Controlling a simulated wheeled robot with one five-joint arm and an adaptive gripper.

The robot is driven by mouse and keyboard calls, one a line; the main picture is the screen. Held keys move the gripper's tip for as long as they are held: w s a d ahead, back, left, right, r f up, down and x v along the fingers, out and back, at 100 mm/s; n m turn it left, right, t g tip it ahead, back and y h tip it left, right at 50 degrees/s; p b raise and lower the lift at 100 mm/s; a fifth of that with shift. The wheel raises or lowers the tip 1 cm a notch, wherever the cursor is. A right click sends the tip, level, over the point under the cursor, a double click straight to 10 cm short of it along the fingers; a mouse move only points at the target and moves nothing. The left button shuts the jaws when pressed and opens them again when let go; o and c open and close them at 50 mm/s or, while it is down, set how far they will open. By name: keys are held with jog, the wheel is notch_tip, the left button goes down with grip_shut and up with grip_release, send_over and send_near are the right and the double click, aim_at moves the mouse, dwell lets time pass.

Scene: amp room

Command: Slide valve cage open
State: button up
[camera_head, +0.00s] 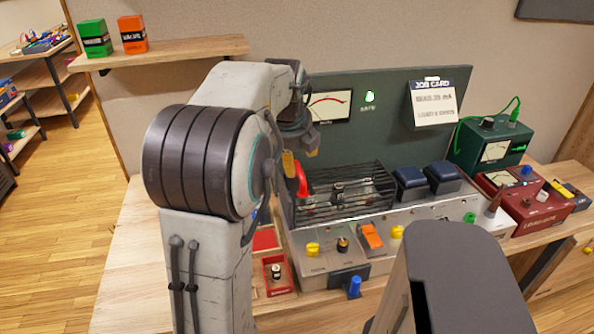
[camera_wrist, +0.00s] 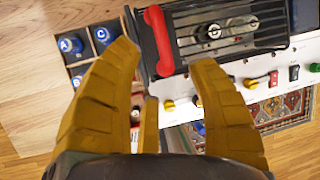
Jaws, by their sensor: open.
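The wrist view shows the red handle (camera_wrist: 158,40) and the cage bars (camera_wrist: 232,28). In the wrist view the handle lies between and beyond the fingertips. In the head view, my arm partly hides the fingers, which are above and near the handle.
Two blue-black transformers (camera_head: 427,180) sit right of the cage. The front panel has yellow knobs (camera_head: 313,249) and an orange switch (camera_head: 371,237). A compartment box (camera_wrist: 98,38) with blue-capped tubes is to the left. Green (camera_head: 487,142) and red (camera_head: 525,195) meters stand right.

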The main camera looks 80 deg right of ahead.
aim_at(298, 172)
jog(key=shift+x, duration=3.6)
grip_shut()
